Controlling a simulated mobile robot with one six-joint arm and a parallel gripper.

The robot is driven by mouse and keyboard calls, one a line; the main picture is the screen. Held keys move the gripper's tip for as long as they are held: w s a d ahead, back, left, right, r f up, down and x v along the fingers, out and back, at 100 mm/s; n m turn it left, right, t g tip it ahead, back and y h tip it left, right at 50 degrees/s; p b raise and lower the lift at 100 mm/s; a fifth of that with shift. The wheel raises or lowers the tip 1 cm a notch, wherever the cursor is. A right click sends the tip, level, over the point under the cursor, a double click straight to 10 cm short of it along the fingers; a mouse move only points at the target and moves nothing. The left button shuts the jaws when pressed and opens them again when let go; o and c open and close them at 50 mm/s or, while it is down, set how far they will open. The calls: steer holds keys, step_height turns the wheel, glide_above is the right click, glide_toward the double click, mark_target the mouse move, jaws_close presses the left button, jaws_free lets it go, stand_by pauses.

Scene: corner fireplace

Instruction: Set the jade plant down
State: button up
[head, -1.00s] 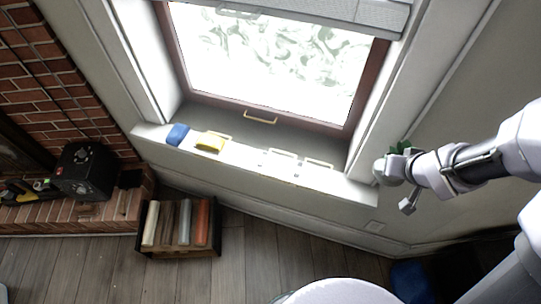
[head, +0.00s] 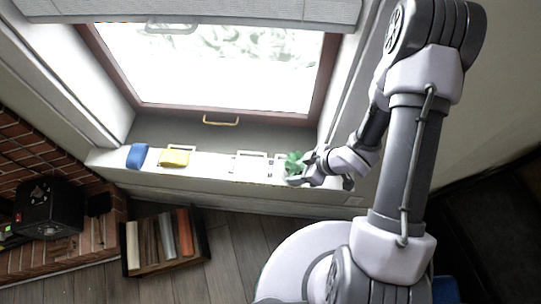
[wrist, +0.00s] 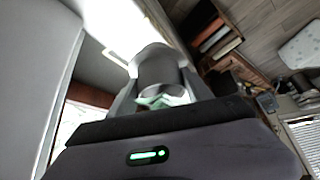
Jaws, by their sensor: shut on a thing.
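The jade plant (head: 294,161) shows as a clump of green leaves at the right end of the white windowsill (head: 213,168) in the head view. My gripper (head: 308,172) is shut on it from the right. In the wrist view, a grey rounded pot (wrist: 160,68) sits between my fingers, with a little green foliage (wrist: 158,101) below it in the picture. The plant is over or on the sill; I cannot tell whether its base touches. My gripper hides part of the pot in the head view.
A blue object (head: 137,156) and a yellow object (head: 174,158) lie at the sill's left. Pale rectangular outlines (head: 250,154) mark the middle and right. The window (head: 215,70) is behind.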

steer(key=w+a+f+b, duration=0.1)
steer(key=w+a, duration=0.1)
steer(key=w+a+f+b, duration=0.1)
steer(key=w+a+f, duration=0.1)
steer(key=w+a+f+b, duration=0.1)
steer(key=w+a, duration=0.1)
steer(key=shift+w+a+f, duration=0.15)
steer(key=shift+a+f, duration=0.05)
steer(key=shift+f, duration=0.1)
steer(key=shift+r, duration=0.2)
steer(key=shift+f, duration=0.15)
steer(key=o, duration=1.6)
